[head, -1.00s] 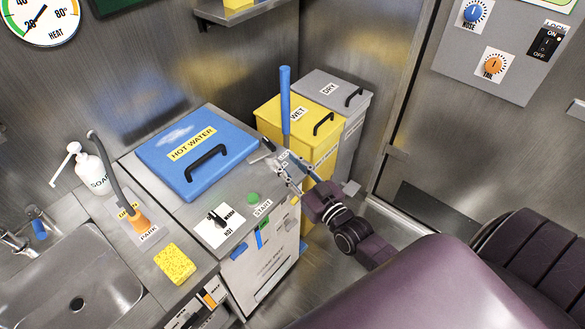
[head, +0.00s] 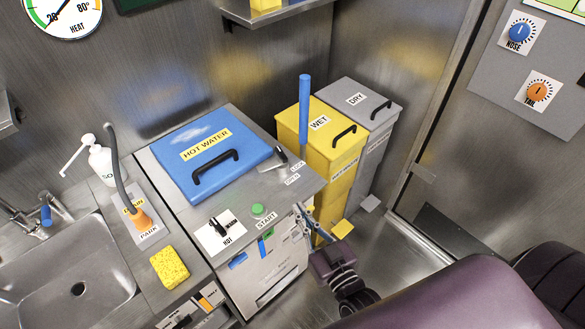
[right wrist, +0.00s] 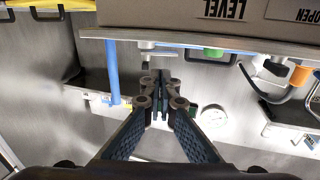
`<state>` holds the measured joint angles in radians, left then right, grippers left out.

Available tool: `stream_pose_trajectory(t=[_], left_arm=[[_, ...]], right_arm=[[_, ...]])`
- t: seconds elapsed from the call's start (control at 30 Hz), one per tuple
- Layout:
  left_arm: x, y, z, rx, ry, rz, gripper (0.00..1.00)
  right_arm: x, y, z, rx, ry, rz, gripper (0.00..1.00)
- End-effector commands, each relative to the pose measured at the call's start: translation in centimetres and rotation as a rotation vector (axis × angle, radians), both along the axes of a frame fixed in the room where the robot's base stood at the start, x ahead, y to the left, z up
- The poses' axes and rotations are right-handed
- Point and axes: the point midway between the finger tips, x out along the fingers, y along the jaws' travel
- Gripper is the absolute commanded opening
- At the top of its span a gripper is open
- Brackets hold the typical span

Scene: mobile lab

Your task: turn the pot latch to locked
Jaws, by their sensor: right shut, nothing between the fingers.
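The pot has a blue lid (head: 205,150) marked HOT WATER, lying flat in the steel counter top. The latch (head: 281,155), a small dark-and-grey lever, sits by the lid's right corner, beside small lock and open labels (head: 296,170). I cannot tell which label it points to. My right gripper (head: 301,212) is shut and empty, below and to the right of the latch, just off the counter's front right edge and apart from the latch. Its closed fingertips show in the right wrist view (right wrist: 160,78). My left gripper is out of view.
A green START button (head: 257,210) and a HOT/WARM switch (head: 219,228) sit on the counter. An upright blue handle (head: 304,110) stands before the yellow WET bin (head: 350,150); the grey DRY bin (head: 378,100) is behind. A sponge (head: 169,266) and sink are at left.

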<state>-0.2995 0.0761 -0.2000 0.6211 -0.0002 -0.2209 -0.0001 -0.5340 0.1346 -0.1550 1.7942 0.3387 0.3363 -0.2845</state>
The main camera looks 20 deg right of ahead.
Motion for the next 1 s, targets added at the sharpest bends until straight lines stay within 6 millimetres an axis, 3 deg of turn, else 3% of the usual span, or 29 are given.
stream_pose_trajectory(t=[0.1, 0.2, 0.4, 0.53, 0.8, 1.0], left_arm=[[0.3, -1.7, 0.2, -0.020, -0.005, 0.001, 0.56], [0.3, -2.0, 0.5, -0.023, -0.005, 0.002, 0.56], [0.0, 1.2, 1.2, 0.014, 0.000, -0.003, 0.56], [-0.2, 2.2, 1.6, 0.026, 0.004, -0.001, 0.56], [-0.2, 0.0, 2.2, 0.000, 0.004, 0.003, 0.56], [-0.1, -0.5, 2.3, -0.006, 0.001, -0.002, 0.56]], right_arm=[[0.2, 0.7, 0.2, 0.000, -0.004, -0.003, 0.00], [1.6, 0.8, 0.3, 0.000, -0.007, -0.002, 0.00], [5.7, 1.1, 0.4, 0.000, -0.006, -0.002, 0.00], [8.3, 1.4, 0.3, -0.002, -0.005, -0.001, 0.00], [12.4, 1.7, 0.2, 0.000, -0.003, -0.001, 0.00], [13.4, 1.8, 0.1, 0.000, -0.003, -0.001, 0.00]])
